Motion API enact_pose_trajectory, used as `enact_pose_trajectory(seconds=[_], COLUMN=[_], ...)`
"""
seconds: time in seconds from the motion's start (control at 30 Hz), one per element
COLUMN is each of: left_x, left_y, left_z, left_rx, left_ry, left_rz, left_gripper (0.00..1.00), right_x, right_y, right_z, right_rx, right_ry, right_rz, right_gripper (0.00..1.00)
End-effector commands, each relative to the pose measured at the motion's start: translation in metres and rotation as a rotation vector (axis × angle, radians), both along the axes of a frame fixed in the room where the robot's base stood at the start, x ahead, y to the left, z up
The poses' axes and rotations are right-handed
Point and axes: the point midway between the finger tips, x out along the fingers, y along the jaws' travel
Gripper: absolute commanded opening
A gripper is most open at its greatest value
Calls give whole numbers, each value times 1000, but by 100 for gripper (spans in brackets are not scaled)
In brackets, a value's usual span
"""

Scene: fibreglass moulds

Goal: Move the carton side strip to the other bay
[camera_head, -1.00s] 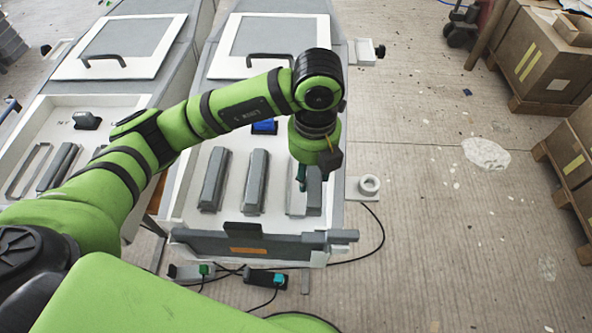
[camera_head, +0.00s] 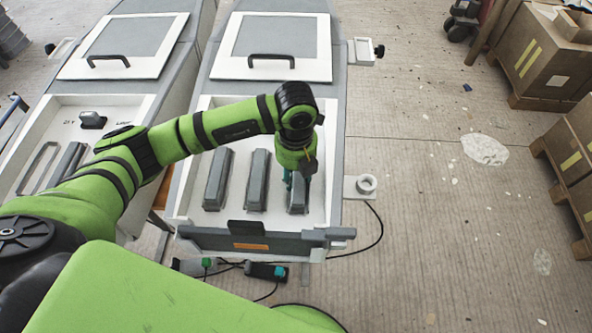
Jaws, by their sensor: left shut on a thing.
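Several grey strips stand in the white tray of the right-hand bay. The strip on the side of the cartons (camera_head: 299,201) is the rightmost one. My left gripper (camera_head: 290,184) comes down over the upper part of this strip and is shut on it. The arm's last link hides the strip's far end, and I cannot tell whether the strip is clear of the tray floor. The middle strip (camera_head: 257,182) and the left strip (camera_head: 217,182) stand apart from it. The other bay (camera_head: 77,106) lies to the left, partly behind my left arm. My right gripper is out of view.
White lids with black handles (camera_head: 271,60) lie behind both trays. Cartons (camera_head: 540,55) stand on pallets at right. The floor between is open.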

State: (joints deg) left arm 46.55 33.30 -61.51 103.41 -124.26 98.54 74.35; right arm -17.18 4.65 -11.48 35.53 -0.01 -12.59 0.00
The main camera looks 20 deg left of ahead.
Motion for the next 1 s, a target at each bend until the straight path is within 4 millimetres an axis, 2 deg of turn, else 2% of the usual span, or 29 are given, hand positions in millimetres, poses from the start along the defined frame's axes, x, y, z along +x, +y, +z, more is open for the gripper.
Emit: enact_pose_trajectory(seconds=[0.03, 0.07, 0.1, 0.13, 0.53, 0.6, 0.67, 1.0], left_x=[1, 1, 1, 1, 0, 2, 2, 2], left_y=[-1, -1, -1, -1, -1, -1, -1, -1], left_z=[-2, -2, 0, 0, 4, 8, 17, 89], left_rx=[-2, -2, -2, -2, -2, -3, -3, -2], left_ry=[-4, -4, -3, -3, -2, -5, -6, -7], left_rz=[0, 0, 0, 0, 0, -1, -2, -1], left_gripper=[7, 46, 62, 66, 66, 66, 66, 66], right_x=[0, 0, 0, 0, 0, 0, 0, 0], right_y=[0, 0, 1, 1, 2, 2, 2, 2], right_z=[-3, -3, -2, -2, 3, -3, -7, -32], right_rx=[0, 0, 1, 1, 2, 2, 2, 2], right_ry=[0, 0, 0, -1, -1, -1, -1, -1], right_rz=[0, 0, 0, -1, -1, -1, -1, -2], right_gripper=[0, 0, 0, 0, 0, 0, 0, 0])
